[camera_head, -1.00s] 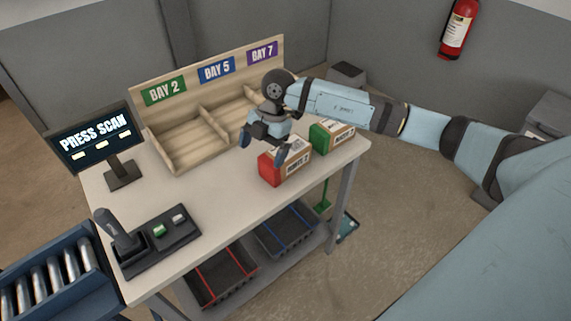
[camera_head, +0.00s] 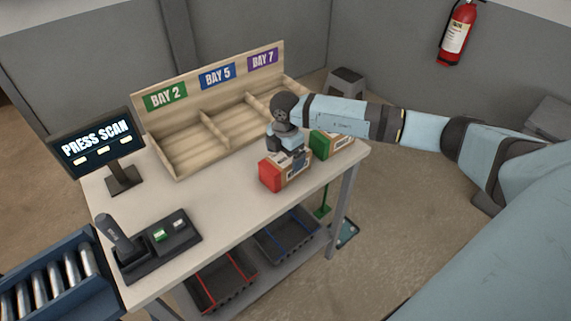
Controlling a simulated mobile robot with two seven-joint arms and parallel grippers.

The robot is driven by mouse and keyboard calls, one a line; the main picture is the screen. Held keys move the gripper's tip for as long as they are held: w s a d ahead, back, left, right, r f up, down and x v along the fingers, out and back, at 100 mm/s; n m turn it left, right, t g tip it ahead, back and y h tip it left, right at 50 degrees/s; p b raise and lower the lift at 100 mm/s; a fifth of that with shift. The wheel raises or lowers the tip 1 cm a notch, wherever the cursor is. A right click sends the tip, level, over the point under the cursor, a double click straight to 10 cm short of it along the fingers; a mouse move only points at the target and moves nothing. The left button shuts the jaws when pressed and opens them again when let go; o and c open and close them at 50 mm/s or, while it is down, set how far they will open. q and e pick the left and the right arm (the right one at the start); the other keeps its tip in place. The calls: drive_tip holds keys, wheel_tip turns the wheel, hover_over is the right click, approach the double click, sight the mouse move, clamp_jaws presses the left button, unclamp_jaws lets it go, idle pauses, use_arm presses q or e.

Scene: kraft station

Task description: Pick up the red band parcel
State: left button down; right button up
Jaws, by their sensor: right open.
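The red band parcel (camera_head: 270,175) is a brown box with a red end, lying on the table near its right front edge. My right gripper (camera_head: 287,160) is open and right over the parcel, with its fingers low at the box. The gripper hides part of the box's top, and whether the fingers touch it I cannot tell. My left gripper is not in view.
A green band parcel (camera_head: 320,145) lies close to the right of the red one. Behind is a wooden rack (camera_head: 180,150) with open bays. A screen (camera_head: 97,143) and scanner console (camera_head: 165,240) are at the left. The table's middle (camera_head: 215,205) is clear.

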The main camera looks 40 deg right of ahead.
drive_tip(key=shift+w+d+f, duration=0.1)
drive_tip(key=shift+f, duration=1.75)
drive_tip(key=c, duration=1)
drive_tip(key=shift+c, duration=0.5)
drive_tip(key=shift+r, duration=0.2)
